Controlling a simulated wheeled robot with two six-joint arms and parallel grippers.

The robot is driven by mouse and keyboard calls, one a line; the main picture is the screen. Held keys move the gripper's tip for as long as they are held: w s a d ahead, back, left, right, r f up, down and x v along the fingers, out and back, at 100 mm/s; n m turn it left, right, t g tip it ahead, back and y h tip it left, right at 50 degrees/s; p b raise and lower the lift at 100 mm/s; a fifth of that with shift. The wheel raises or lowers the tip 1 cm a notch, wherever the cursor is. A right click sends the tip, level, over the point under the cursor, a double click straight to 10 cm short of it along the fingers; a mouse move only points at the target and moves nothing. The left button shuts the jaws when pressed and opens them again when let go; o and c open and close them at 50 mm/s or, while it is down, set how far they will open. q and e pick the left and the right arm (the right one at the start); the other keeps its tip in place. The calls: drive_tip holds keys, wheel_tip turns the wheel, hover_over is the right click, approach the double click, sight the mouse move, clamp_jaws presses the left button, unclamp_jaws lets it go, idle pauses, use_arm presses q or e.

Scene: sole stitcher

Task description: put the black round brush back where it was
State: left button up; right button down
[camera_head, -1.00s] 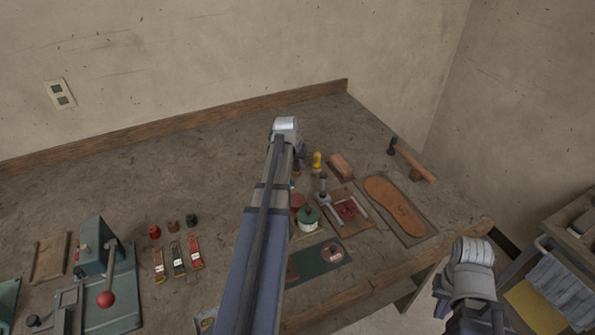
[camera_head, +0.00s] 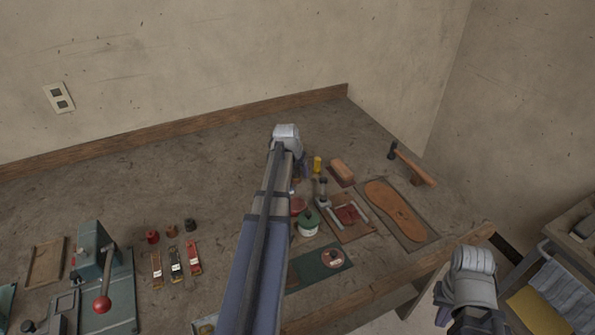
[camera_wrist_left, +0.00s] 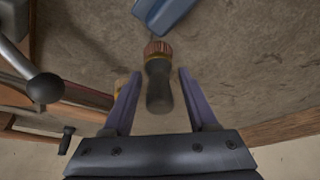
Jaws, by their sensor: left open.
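A round brush (camera_wrist_left: 159,80) with a black handle, a yellowish band and reddish-brown bristles shows in the left wrist view. It lies between the two fingers of my left gripper (camera_wrist_left: 160,76), with visible gaps on both sides. That gripper is open. In the head view my left gripper (camera_head: 303,166) is mostly hidden behind its own wrist, over the back part of the bench, and I cannot make out the brush there. My right gripper (camera_head: 441,309) is partly in view at the lower right, off the bench edge; its jaws are not clear.
Close right of my left gripper stand a yellow item (camera_head: 317,164), a wooden block brush (camera_head: 341,172) and a green-lidded pot (camera_head: 308,222). A sole (camera_head: 395,210) and a hammer (camera_head: 412,163) lie further right. A green machine (camera_head: 95,250) stands left. The bench's back left is clear.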

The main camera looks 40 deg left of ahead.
use_arm(q)
drive_tip(key=shift+r, duration=0.1)
drive_tip(key=p+v, duration=1.1)
drive_tip(key=v, duration=0.1)
drive_tip(key=s+d+f+m+g+h, duration=0.1)
drive_tip(key=s+d+m+g, duration=0.15)
drive_tip(key=d, duration=1.45)
drive_tip(key=s+d+f+m+g, duration=0.1)
drive_tip(key=s+d+m, duration=0.2)
drive_tip(key=d, duration=1.4)
drive_tip(key=s+d+m+g, duration=0.1)
drive_tip(key=s+d+m, duration=0.1)
drive_tip(key=s+d, duration=0.6)
drive_tip(key=shift+s+d+r+y, duration=0.25)
drive_tip(key=shift+d+y, duration=0.15)
drive_tip(key=shift+d, duration=0.55)
